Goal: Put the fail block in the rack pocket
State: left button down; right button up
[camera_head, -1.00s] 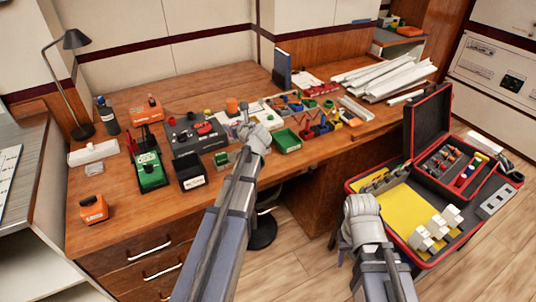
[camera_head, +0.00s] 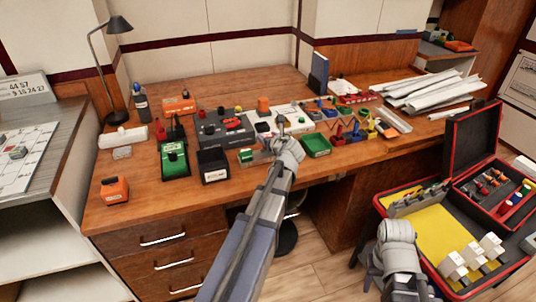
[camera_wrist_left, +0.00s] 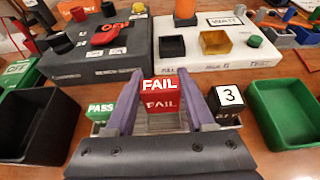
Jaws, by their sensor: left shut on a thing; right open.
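The red fail block (camera_wrist_left: 160,95) sits between the two purple fingers of my left gripper (camera_wrist_left: 161,88), upright, with FAIL in white on its top and front. My left gripper also shows in the head view (camera_head: 279,127), at the desk's front. Below the block is a pale grey rack (camera_wrist_left: 165,124).
A black bin (camera_wrist_left: 35,122) stands left of the rack and a green tray (camera_wrist_left: 290,112) right of it. Behind are a dark box with a red switch (camera_wrist_left: 108,37) and a white test panel (camera_wrist_left: 205,62). An open red-edged case (camera_head: 432,225) lies low at the right.

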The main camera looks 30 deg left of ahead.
pick_arm(q)
jog(key=shift+f, duration=0.2)
notch_tip(320, 180, down, 4)
jog(key=b, duration=0.3)
jog(key=shift+b, duration=0.4)
jog(key=shift+r, duration=0.2)
jog(key=shift+f, duration=0.1)
jog(key=c, duration=0.7)
grip_release()
jog(key=shift+f, duration=0.1)
jog(key=o, duration=0.4)
jog(key=shift+o, duration=0.2)
